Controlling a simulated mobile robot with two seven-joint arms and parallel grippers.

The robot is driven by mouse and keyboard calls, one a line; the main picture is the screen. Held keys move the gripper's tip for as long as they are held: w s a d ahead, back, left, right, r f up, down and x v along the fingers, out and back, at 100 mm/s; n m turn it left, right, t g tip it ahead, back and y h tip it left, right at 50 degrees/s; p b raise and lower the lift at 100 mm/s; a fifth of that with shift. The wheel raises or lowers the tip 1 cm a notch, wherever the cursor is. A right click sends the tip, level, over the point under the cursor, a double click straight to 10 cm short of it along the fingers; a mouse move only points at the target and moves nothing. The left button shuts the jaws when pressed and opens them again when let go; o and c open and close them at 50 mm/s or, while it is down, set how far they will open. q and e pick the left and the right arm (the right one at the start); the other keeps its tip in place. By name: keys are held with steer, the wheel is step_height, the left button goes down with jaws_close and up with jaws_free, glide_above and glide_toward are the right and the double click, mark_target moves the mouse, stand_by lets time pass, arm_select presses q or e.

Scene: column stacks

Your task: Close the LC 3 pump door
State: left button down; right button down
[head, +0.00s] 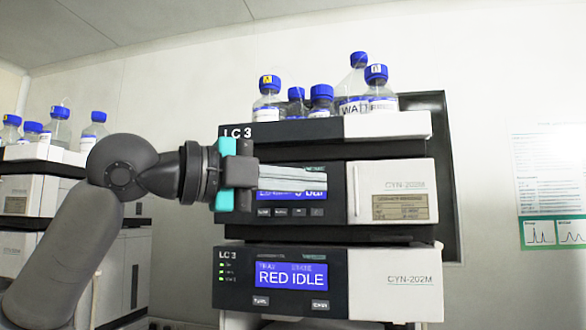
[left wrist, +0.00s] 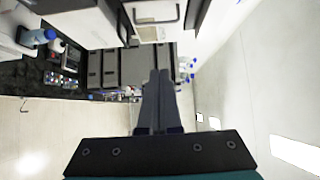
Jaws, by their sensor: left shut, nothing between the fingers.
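The LC 3 stack stands in the middle of the head view. Its upper module carries a white front panel (head: 390,192) marked CYN-202M, with a vertical handle at its left edge and a tan label. This panel looks about flush with the module front; I cannot tell whether it is fully shut. My left gripper (head: 325,179) is shut and empty, its fingers pointing right across the upper module's blue display (head: 290,198), tips just left of the panel handle. I cannot tell whether they touch anything. The fingers also show in the left wrist view (left wrist: 158,74). My right gripper is out of view.
Several blue-capped bottles (head: 352,92) stand in the top tray (head: 385,125). The lower module (head: 395,285) shows RED IDLE. Another stack (head: 35,192) with bottles stands at the left. A poster (head: 550,180) hangs on the right wall. Space right of the stack looks clear.

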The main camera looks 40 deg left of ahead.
mark_target(355, 189)
arm_select(q)
steer(key=w+p, duration=0.4)
steer(key=w, duration=0.5)
steer(key=shift+p, duration=0.3)
steer(key=shift+f, duration=0.1)
steer(key=shift+w+a, duration=0.65)
steer(key=shift+a, duration=0.35)
